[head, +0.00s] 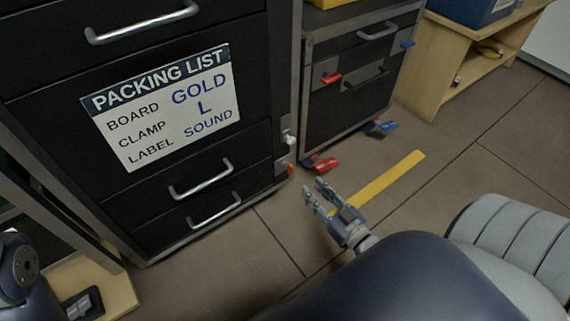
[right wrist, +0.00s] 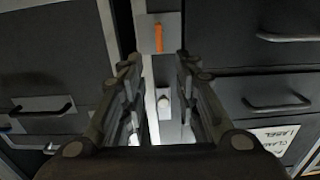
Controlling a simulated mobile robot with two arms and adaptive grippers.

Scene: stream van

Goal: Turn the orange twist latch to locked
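The orange twist latch (head: 290,169) is small and sits low on the right edge strip of the dark drawer cabinet. In the right wrist view the orange latch (right wrist: 158,38) is a bar lying upright on a grey plate, beyond the fingertips. A white latch (head: 288,140) sits above it in the head view; it also shows in the right wrist view (right wrist: 164,104), between the fingers. My right gripper (head: 314,187) is open and empty, right of and a little below the orange latch in the head view, apart from it. It also shows in the right wrist view (right wrist: 157,62). My left gripper is out of view.
The drawer cabinet (head: 60,80) carries a packing list sign (head: 165,105) and metal handles. A second cabinet (head: 345,120) with red and blue pedals or latches stands to the right. A yellow floor strip (head: 390,178) lies on open tiled floor. A wooden shelf (head: 430,70) stands behind.

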